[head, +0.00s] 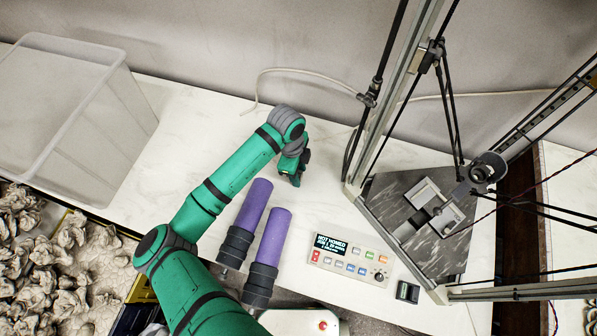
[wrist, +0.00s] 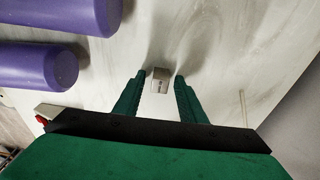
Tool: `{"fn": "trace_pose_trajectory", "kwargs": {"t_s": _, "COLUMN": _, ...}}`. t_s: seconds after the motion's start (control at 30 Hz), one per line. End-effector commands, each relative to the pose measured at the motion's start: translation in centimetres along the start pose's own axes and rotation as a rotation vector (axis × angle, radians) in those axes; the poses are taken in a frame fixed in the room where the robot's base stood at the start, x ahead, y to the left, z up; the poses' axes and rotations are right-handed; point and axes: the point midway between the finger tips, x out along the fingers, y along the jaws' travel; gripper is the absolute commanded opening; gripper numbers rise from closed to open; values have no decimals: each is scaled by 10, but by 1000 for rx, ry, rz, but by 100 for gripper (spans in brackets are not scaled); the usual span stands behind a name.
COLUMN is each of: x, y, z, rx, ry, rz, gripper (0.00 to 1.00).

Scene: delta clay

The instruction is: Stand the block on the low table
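A small grey-brown block (wrist: 160,80) shows in the wrist view, with a dark mark on its near face. It sits on or just above the white marbled surface (wrist: 221,62); I cannot tell which. My gripper (wrist: 160,77) is open, with one green fingertip on each side of the block and a narrow gap at each side. In the head view my gripper (head: 296,181) points down over the white tabletop (head: 195,112), and the block is hidden there. I cannot tell whether this top is the low table.
Two purple rollers with dark ends (head: 254,205) lie left and in front of the gripper. A control box (head: 347,260) and a delta frame with a dark plate (head: 425,215) stand right. A translucent bin (head: 85,130) is left, clay lumps (head: 50,255) below it.

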Motion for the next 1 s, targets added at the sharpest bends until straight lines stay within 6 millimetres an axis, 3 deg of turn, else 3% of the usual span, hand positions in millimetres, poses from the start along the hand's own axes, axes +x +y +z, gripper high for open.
{"fn": "trace_pose_trajectory", "kwargs": {"t_s": 0.17, "x": -18, "y": 0, "z": 1, "rx": 2, "ry": -3, "rz": -2, "gripper": 37}}
{"fn": "trace_pose_trajectory", "kwargs": {"t_s": 0.6, "x": -100, "y": 0, "z": 0, "rx": 3, "ry": -3, "rz": -1, "gripper": 37}}
{"fn": "trace_pose_trajectory", "kwargs": {"t_s": 0.8, "x": -118, "y": 0, "z": 0, "rx": 1, "ry": -2, "rz": -1, "gripper": 37}}
{"fn": "trace_pose_trajectory", "kwargs": {"t_s": 1.0, "x": -122, "y": 0, "z": -1, "rx": 1, "ry": 0, "rz": 0, "gripper": 37}}
